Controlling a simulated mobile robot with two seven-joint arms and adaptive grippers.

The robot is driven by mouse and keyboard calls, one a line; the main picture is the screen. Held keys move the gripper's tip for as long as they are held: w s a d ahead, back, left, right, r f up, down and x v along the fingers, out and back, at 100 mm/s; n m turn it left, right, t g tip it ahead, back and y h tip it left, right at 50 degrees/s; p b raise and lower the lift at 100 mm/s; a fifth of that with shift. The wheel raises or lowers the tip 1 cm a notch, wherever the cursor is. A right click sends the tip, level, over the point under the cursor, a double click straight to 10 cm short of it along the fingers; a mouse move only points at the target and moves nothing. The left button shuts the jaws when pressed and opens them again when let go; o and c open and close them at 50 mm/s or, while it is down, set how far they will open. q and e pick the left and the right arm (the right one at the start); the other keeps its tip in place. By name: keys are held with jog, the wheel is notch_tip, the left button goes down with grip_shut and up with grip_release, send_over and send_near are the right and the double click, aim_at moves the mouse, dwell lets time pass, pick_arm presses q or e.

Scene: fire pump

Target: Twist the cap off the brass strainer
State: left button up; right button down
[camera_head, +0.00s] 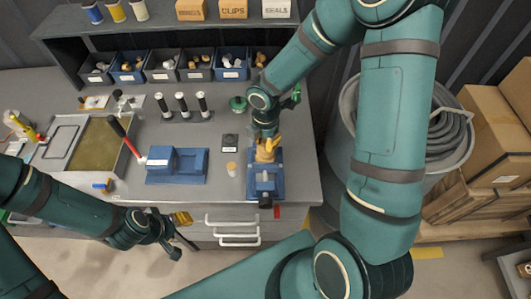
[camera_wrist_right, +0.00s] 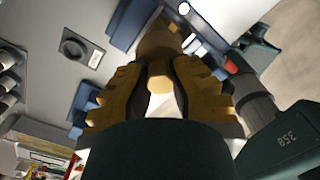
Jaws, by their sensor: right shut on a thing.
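The brass strainer (camera_wrist_right: 158,42) shows in the right wrist view as a tan-gold body with a paler hexagonal cap (camera_wrist_right: 160,80) toward me. My right gripper (camera_wrist_right: 158,88) has its yellow stepped fingers on both sides of the cap and is shut on it. In the head view my right gripper (camera_head: 267,150) points down at the blue vise (camera_head: 265,182) at the bench's front edge, and mostly hides the strainer there. My left gripper (camera_head: 175,235) is low, in front of the bench drawers, away from the strainer. Its finger opening is unclear.
A blue block fixture (camera_head: 177,165) and a small tan cylinder (camera_head: 231,169) stand left of the vise. Several black-and-white cylinders (camera_head: 182,105) stand farther back. Parts bins (camera_head: 163,65) line the rear. A grey barrel with coiled hose (camera_head: 440,130) stands right of the bench.

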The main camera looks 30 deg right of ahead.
pick_arm(q)
jog(key=shift+r, duration=0.1)
pick_arm(e)
jog(key=shift+r, duration=1.4)
jog(key=shift+w+d, duration=0.1)
